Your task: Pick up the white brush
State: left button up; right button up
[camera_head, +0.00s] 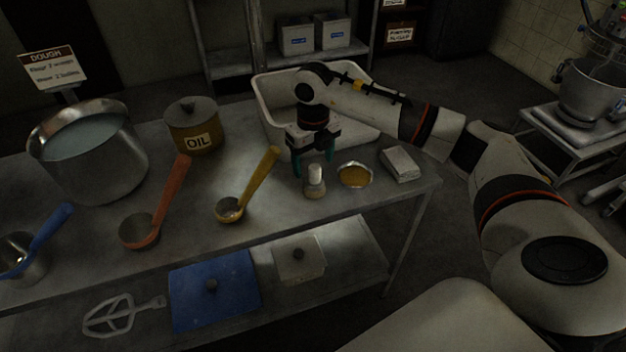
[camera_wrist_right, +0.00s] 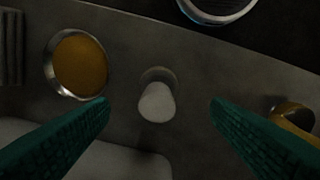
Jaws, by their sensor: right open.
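The white brush (camera_head: 315,180) stands upright on the metal table, near its front edge. It has a pale top and a wider, darker lower part. My right gripper (camera_head: 312,168) is open above and just behind it, with its green fingers pointing down. In the right wrist view the white brush (camera_wrist_right: 157,101) shows from above, between the two open fingers (camera_wrist_right: 160,108) and clear of both. My left gripper is not in view.
A bowl of yellow-brown contents (camera_head: 355,174) sits close right of the brush, and a yellow-handled ladle (camera_head: 231,209) lies to its left. A white tub (camera_head: 268,112) stands behind. A folded cloth-like block (camera_head: 400,165) lies near the right table edge.

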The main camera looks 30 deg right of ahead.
aim_at(314, 177)
jog(key=shift+f, duration=0.7)
notch_tip(314, 177, down, 5)
jog(key=shift+d+r+p, duration=0.1)
jog(key=shift+d+p, duration=0.05)
jog(key=shift+p, duration=0.45)
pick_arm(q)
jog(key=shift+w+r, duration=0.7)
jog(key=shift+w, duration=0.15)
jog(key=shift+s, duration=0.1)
pick_arm(e)
jog(key=shift+c, duration=0.5)
jog(key=c, duration=1)
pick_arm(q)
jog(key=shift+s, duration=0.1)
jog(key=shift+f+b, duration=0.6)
pick_arm(e)
notch_tip(314, 177, up, 10)
